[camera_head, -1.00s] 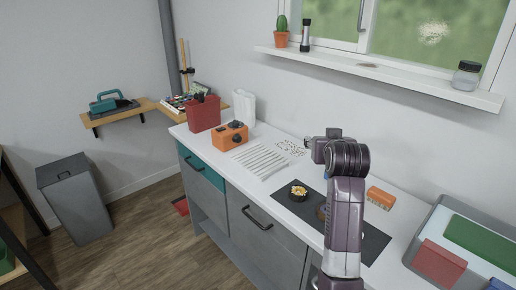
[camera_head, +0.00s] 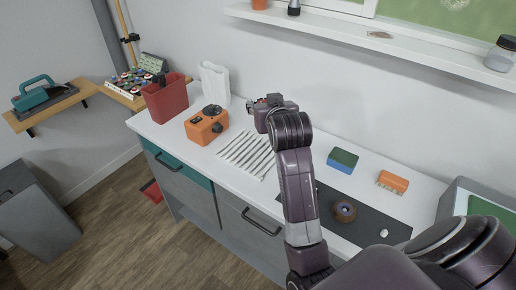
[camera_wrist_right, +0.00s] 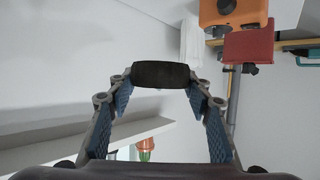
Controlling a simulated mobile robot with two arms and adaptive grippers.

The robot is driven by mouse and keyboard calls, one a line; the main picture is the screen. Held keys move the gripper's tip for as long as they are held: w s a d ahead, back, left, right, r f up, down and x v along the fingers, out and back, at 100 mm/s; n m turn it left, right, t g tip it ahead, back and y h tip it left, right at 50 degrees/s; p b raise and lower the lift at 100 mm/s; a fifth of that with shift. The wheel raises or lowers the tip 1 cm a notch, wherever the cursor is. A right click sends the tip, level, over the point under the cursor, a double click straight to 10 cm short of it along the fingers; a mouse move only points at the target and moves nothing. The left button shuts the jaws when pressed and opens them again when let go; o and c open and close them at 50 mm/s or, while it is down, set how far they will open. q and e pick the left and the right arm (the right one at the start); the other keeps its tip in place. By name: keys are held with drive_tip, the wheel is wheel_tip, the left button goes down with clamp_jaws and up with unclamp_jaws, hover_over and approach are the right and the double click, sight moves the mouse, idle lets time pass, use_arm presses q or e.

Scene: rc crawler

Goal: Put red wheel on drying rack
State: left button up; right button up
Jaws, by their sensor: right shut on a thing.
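My right gripper (camera_head: 266,108) is above the counter beyond the drying rack, near the wall, partly hidden by its own arm. In the right wrist view, the gripper (camera_wrist_right: 160,85) is shut on a black-treaded wheel (camera_wrist_right: 160,74), seen edge-on between the blue finger pads. Its hub colour is hidden. The drying rack (camera_head: 246,152), a row of white slats, lies on the counter left of my arm and looks empty. My left gripper is not in view.
An orange box with black knobs (camera_head: 207,125) and a red bin (camera_head: 166,98) stand left of the rack. Right of my arm, a dark mat (camera_head: 378,226) holds a brownish wheel (camera_head: 344,211). A green-and-blue sponge (camera_head: 342,160) and an orange block (camera_head: 392,182) lie behind.

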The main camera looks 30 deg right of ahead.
wheel_tip(320, 180, down, 7)
hover_over(264, 158)
wheel_tip(264, 158, down, 6)
drive_tip(key=shift+w+d+r, duration=0.1)
drive_tip(key=shift+f, duration=0.65)
wheel_tip(264, 158, down, 4)
drive_tip(key=shift+f, duration=0.1)
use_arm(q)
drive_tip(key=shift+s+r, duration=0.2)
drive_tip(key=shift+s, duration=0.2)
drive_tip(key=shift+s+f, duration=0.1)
use_arm(e)
drive_tip(key=shift+f, duration=0.1)
drive_tip(key=o, duration=0.7)
drive_tip(key=shift+f, duration=0.1)
drive_tip(key=o, duration=0.5)
drive_tip(key=shift+c, duration=0.2)
